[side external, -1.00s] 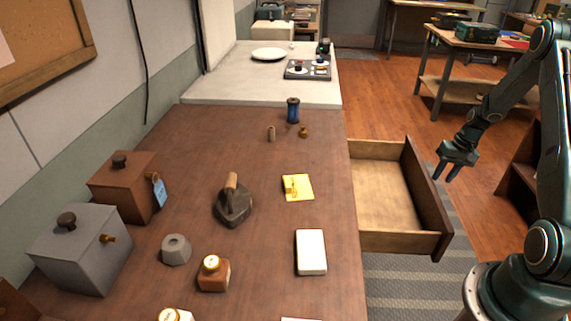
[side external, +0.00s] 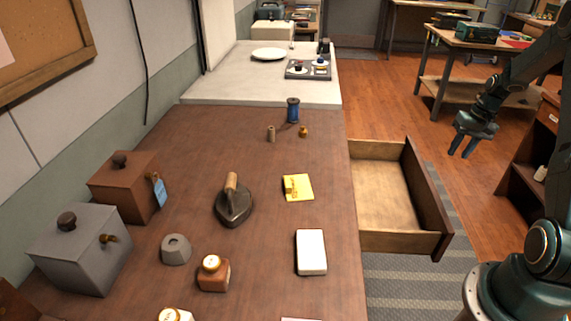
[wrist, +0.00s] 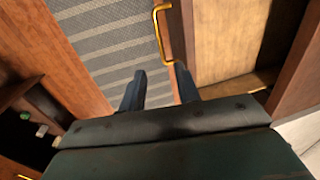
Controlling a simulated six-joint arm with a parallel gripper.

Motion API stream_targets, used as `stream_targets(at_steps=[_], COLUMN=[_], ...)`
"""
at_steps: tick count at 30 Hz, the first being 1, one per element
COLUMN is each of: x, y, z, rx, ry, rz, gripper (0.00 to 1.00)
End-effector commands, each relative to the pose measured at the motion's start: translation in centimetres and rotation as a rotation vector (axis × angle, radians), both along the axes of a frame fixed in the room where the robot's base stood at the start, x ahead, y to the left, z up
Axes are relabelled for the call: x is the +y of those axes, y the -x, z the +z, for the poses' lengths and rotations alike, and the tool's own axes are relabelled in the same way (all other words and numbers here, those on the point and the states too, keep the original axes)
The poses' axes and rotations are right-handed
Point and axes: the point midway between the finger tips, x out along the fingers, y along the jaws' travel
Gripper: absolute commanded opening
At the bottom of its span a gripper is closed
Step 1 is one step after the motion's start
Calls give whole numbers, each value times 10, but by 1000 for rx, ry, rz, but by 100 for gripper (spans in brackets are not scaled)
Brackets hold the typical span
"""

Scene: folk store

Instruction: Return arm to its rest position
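My gripper (side external: 464,146) is raised in the air to the right of the open drawer (side external: 384,195) in the side external view. Its two fingers point down and stand apart with nothing between them. In the wrist view my gripper (wrist: 160,88) shows the same open, empty fingers, with the striped mat below and the drawer's brass handle (wrist: 162,35) beyond the fingertips. The drawer is pulled out from the brown table (side external: 330,130) and its inside looks empty.
On the table are a flat iron (side external: 233,205), a yellow note (side external: 298,187), a white block (side external: 311,252), a blue spool (side external: 292,110), and brown (side external: 125,188) and grey boxes (side external: 80,250). A wooden shelf (side external: 525,165) stands at the right. The grey mat (side external: 410,285) is clear.

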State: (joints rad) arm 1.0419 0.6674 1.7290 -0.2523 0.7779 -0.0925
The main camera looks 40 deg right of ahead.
Motion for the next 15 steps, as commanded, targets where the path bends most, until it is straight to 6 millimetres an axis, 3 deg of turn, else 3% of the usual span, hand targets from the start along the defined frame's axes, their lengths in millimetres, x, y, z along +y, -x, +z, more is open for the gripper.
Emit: stream_targets(at_steps=[8, 15], x=[6, 38], y=[-4, -23], z=[7, 43], rx=[-2, -11], ry=[9, 50], rz=[13, 74], gripper=[32, 32])
